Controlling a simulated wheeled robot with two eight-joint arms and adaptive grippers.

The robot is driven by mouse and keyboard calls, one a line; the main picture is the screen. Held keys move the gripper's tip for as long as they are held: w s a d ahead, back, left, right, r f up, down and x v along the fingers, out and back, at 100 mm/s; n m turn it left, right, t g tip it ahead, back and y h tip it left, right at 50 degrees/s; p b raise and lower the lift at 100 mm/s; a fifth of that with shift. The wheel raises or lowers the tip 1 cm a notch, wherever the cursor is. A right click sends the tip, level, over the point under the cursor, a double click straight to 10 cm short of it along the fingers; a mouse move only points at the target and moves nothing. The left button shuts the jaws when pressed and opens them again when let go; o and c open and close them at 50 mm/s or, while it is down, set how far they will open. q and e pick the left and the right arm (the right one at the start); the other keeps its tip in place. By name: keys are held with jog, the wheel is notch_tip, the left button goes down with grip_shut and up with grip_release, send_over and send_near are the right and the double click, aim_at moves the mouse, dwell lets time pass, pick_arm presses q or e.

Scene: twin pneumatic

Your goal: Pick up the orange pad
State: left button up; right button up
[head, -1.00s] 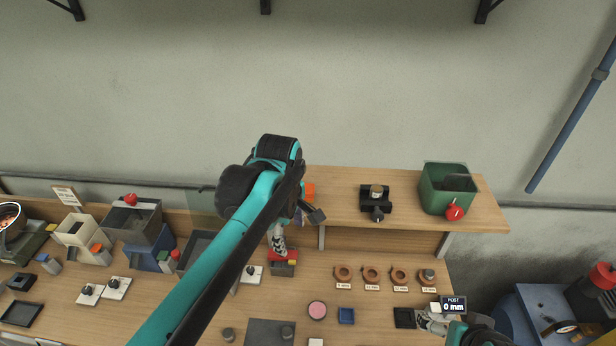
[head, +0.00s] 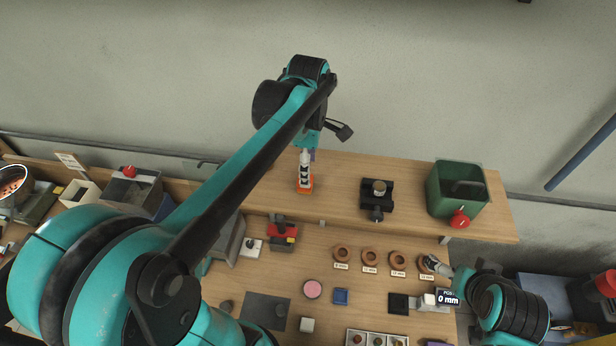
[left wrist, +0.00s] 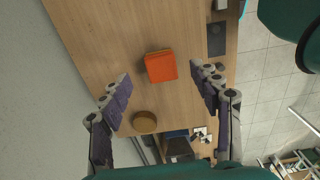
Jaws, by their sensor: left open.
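The orange pad (left wrist: 160,66) lies flat on the wooden surface in the left wrist view, ahead of my left gripper (left wrist: 161,72). The two purple-padded fingers are spread wide on either side of it, with gaps on both sides and nothing held. In the head view, an orange edge of the pad (head: 305,187) shows on the raised shelf, partly covered by my left gripper (head: 305,168). My right gripper (head: 430,264) is at the rightmost brown ring, low over the bench. Its fingers are too small and covered to judge.
The shelf (head: 345,222) also carries a black fixture (head: 372,205) and a green bin (head: 450,205) to the right. A round brown disc (left wrist: 145,122) is near the pad. Rings, a pink disc (head: 313,289) and a blue block (head: 341,296) lie on the lower bench.

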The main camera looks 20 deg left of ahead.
pick_arm(q)
notch_tip(320, 180, down, 6)
jog(key=shift+a+p, duration=0.1)
jog(key=shift+p, duration=0.2)
jog(key=c, duration=1.3)
jog(key=shift+c, duration=0.2)
jog(key=shift+r, duration=0.15)
jog(key=shift+r, duration=0.6)
notch_tip(320, 180, up, 3)
jog(key=s+d+r, duration=0.1)
jog(key=d+r, duration=0.2)
jog(key=d, duration=0.2)
jog(key=s+d+r+b, duration=0.1)
jog(key=d+r, duration=0.2)
jog(key=d, duration=0.3)
jog(key=shift+s+d+r, duration=0.2)
jog(key=shift+d+r, duration=0.05)
jog(key=shift+r, duration=0.05)
